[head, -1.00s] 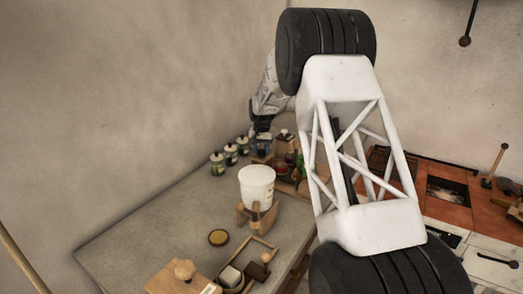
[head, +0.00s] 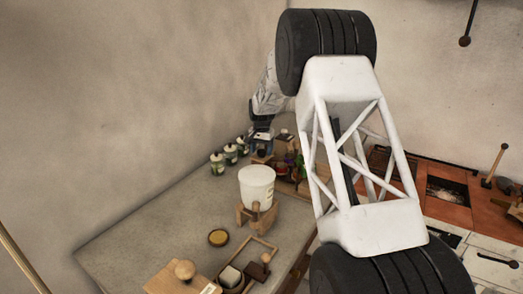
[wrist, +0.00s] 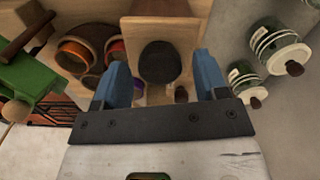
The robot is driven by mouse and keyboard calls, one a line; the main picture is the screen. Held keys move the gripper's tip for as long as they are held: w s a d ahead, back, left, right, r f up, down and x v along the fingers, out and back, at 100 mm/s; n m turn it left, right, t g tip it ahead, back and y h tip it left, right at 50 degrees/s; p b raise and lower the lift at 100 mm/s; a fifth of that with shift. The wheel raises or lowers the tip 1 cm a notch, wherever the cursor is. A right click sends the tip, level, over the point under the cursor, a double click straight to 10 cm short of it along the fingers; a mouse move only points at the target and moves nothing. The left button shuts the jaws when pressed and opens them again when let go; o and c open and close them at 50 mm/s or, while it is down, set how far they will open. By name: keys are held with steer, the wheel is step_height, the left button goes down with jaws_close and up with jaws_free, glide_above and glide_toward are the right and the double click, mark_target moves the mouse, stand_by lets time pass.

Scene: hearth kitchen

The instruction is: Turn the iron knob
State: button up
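A dark, round knob (wrist: 160,62), which looks like the iron knob, sits on a wooden block or box (wrist: 194,22) in the wrist view. My gripper (wrist: 161,72) is open, with one blue finger on each side of the knob. Gaps show between the knob and both fingers, and I cannot tell how far above it they are. In the head view my gripper (head: 261,138) is small at the far end of the counter, and the knob cannot be made out there.
Several jars (head: 230,155) stand left of my gripper by the wall. A holder with coloured round items (wrist: 90,55) and a green object (wrist: 35,80) lie left in the wrist view.

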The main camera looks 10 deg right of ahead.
mark_target(261, 151)
stand_by(0.3)
steer(key=shift+r, duration=3.85)
